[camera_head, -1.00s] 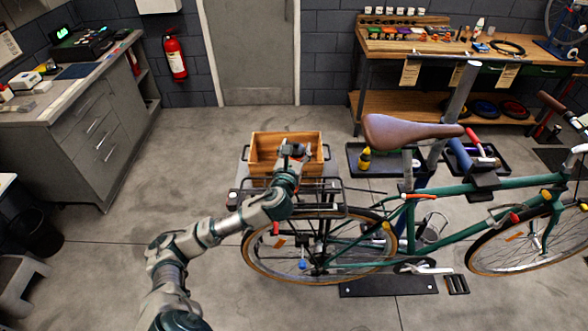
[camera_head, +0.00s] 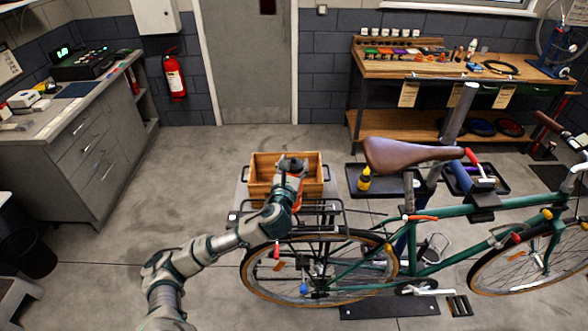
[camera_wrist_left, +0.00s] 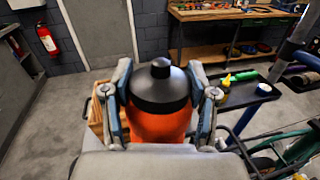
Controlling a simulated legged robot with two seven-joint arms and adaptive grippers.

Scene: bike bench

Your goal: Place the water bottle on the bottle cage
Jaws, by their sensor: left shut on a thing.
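My left gripper (camera_head: 291,163) is shut on the water bottle, in front of the wooden crate in the head view. The bottle is orange with a black cap; the wrist view shows the bottle (camera_wrist_left: 160,100) upright between both fingers (camera_wrist_left: 162,98). In the head view only a strip of orange (camera_head: 298,200) shows beside the gripper. The green bike (camera_head: 455,212) stands to the right. A pale metal loop (camera_head: 433,248) sits low inside its frame and may be the bottle cage; it is too small to be sure. My right gripper is not in view.
A wooden crate (camera_head: 262,188) stands behind the bike's rear rack (camera_head: 335,213). The brown saddle (camera_head: 410,154) and a grey stand post (camera_head: 458,112) rise right of my arm. A dark tray (camera_head: 352,182) holds a yellow bottle (camera_head: 364,180).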

